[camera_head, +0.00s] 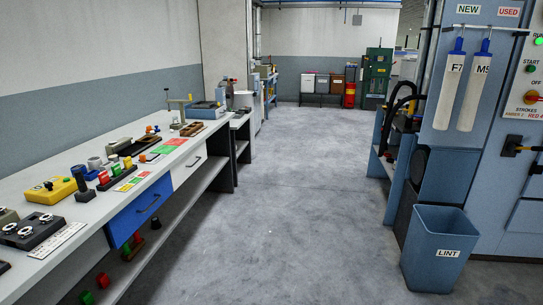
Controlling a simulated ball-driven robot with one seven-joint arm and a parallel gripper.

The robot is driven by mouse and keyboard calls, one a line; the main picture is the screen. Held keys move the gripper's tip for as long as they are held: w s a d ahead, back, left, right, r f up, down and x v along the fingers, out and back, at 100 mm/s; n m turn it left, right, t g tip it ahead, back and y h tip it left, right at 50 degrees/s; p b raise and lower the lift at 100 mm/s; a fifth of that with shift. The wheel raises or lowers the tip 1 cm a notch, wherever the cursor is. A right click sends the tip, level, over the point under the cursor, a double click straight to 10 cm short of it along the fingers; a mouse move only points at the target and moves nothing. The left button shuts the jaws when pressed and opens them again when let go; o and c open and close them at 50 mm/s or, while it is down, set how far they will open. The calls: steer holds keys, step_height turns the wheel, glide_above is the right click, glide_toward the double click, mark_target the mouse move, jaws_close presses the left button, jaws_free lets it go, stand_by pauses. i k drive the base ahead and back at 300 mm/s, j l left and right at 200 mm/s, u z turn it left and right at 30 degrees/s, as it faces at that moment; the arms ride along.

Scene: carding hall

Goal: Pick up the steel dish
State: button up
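I cannot make out the steel dish for certain in the head view. A blue bench instrument (206,110) with a grey top stands at the far end of the long workbench (130,207) on the left. A pale grey vessel (243,100) stands just beyond it, too small to identify. My gripper is not in view.
The bench also holds a yellow box (51,190), dark control boxes, coloured cards and small parts. A blue drawer (140,210) is under its top. A blue LINT bin (436,250) stands before a blue machine at right. The grey floor between is clear.

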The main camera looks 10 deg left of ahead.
mark_target(114, 158)
steer(key=i, duration=1.9)
steer(key=i+u, duration=0.1)
steer(key=i, duration=0.85)
steer(key=i+l+u, duration=0.1)
steer(key=i, duration=0.85)
steer(key=i+j+u, duration=0.1)
steer(key=i+u, duration=0.15)
steer(key=i, duration=0.5)
steer(key=i+u, duration=0.2)
steer(key=i, duration=0.55)
steer(key=i+l+u, duration=0.25)
steer(key=i, duration=0.5)
steer(key=i+u, duration=0.15)
steer(key=u, duration=0.2)
steer(key=i+u, duration=0.15)
steer(key=u, duration=0.2)
steer(key=i+l+u, duration=0.15)
steer(key=u, duration=0.2)
steer(key=i+l+u, duration=0.1)
steer(key=u, duration=0.3)
steer(key=i+l+u, duration=0.1)
steer(key=u, duration=0.35)
steer(key=l+u, duration=0.2)
steer(key=u, duration=0.2)
steer(key=i+l+u, duration=0.1)
steer(key=u, duration=0.35)
steer(key=l+u, duration=0.4)
steer(key=j, duration=0.1)
